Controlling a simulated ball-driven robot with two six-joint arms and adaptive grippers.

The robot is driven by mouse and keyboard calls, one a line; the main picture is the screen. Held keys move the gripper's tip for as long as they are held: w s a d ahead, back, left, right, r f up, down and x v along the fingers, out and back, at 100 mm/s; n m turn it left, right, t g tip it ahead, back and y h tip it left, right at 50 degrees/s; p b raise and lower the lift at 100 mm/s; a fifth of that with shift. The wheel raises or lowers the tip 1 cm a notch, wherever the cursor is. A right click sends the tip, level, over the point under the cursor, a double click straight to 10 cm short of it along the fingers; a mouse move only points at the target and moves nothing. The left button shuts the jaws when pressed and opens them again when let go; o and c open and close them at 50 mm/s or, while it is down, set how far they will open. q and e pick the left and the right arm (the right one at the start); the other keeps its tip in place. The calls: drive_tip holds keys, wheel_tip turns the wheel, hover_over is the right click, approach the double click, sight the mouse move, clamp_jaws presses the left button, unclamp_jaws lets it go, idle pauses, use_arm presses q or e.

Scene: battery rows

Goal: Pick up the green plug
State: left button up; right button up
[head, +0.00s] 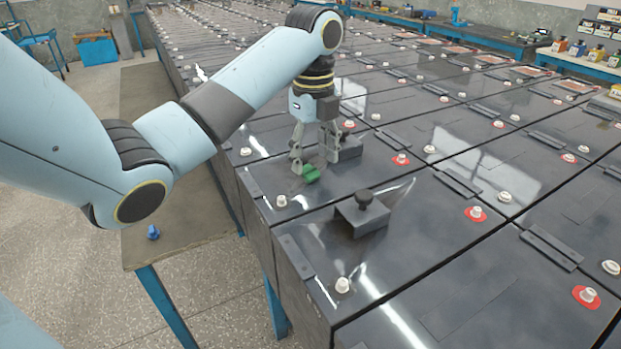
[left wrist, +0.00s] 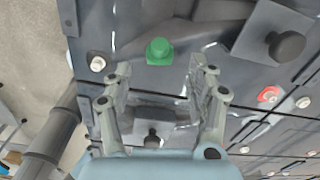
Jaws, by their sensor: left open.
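The green plug (head: 311,173) lies on the dark top of a battery, near the row's left edge. In the left wrist view the green plug (left wrist: 159,51) shows beyond the fingertips, roughly midway between them and apart from both. My left gripper (head: 315,165) comes down from above, with its fingers just behind and beside the plug. In the left wrist view my left gripper (left wrist: 158,75) has its two fingers spread wide with nothing between them. My right gripper is not seen.
A grey block with a black knob (head: 362,213) stands on the battery in front of the plug. Another grey block (head: 349,148) sits right behind the gripper. White caps (head: 281,201) stick up from the batteries. A blue plug (head: 153,232) lies on the low bench at left.

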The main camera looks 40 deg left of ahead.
sight(312, 168)
use_arm(q)
wheel_tip(312, 168, down, 3)
drive_tip(key=shift+a+f, duration=0.1)
drive_tip(key=shift+f, duration=0.1)
drive_tip(key=shift+c, duration=0.4)
drive_tip(key=c, duration=0.8)
drive_tip(key=shift+c, duration=0.2)
